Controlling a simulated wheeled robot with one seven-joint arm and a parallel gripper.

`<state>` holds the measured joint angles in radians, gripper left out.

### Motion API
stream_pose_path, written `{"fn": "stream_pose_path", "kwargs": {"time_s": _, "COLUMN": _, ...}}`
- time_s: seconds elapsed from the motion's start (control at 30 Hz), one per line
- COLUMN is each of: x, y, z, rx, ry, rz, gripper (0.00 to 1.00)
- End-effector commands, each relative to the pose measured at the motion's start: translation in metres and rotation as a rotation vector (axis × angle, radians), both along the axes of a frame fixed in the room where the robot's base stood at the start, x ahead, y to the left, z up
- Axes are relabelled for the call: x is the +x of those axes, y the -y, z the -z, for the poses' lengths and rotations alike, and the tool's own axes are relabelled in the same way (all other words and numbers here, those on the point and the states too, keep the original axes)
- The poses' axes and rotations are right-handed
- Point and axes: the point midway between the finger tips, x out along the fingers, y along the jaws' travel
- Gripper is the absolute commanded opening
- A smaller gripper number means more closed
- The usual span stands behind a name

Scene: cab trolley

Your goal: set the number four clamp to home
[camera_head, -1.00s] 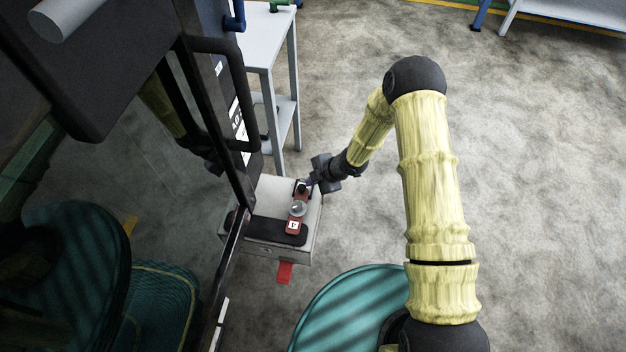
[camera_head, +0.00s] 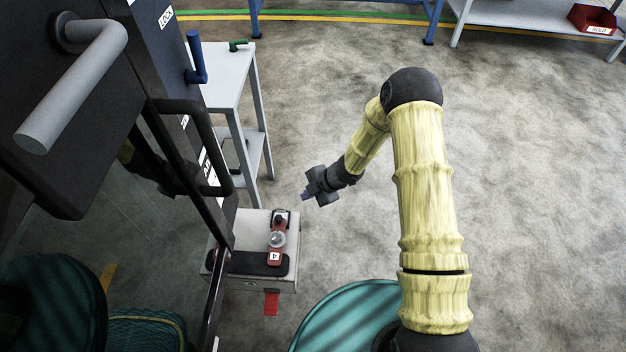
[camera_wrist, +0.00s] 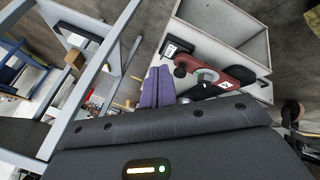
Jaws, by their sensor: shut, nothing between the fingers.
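The red clamp (camera_head: 276,247) with a white tag marked 4 lies on top of a light grey box (camera_head: 245,224). It has a round silver knob (camera_head: 277,240) at its middle and a black end toward the back. A black pad (camera_head: 240,263) lies at its front end. The wrist view also shows the red clamp (camera_wrist: 234,76), partly hidden by my gripper. My gripper (camera_head: 306,196) is shut and empty, up and right of the clamp's black end, apart from it. Its purple fingers show in the wrist view (camera_wrist: 157,88).
A red tab (camera_head: 271,303) hangs at the box's front. A dark cab panel with a grey handle (camera_head: 75,85) and black rail stands at left. Open floor lies right; a red bin (camera_head: 593,18) sits far right.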

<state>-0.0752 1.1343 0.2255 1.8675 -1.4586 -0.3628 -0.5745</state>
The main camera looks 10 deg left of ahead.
Motion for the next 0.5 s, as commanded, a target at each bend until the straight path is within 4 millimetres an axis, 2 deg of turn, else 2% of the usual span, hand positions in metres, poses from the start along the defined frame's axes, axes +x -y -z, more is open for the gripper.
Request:
{"fn": "stream_pose_path", "kwargs": {"time_s": 0.03, "x": 0.004, "y": 0.003, "z": -0.011, "rx": 0.0, "ry": 0.003, "rz": 0.0, "gripper": 0.0}}
{"fn": "stream_pose_path", "kwargs": {"time_s": 0.2, "x": 0.014, "y": 0.011, "z": -0.03, "rx": 0.001, "ry": 0.004, "rz": -0.001, "gripper": 0.0}}
{"fn": "stream_pose_path", "kwargs": {"time_s": 0.5, "x": 0.018, "y": 0.015, "z": -0.036, "rx": 0.0, "ry": 0.0, "rz": 0.0, "gripper": 0.0}}
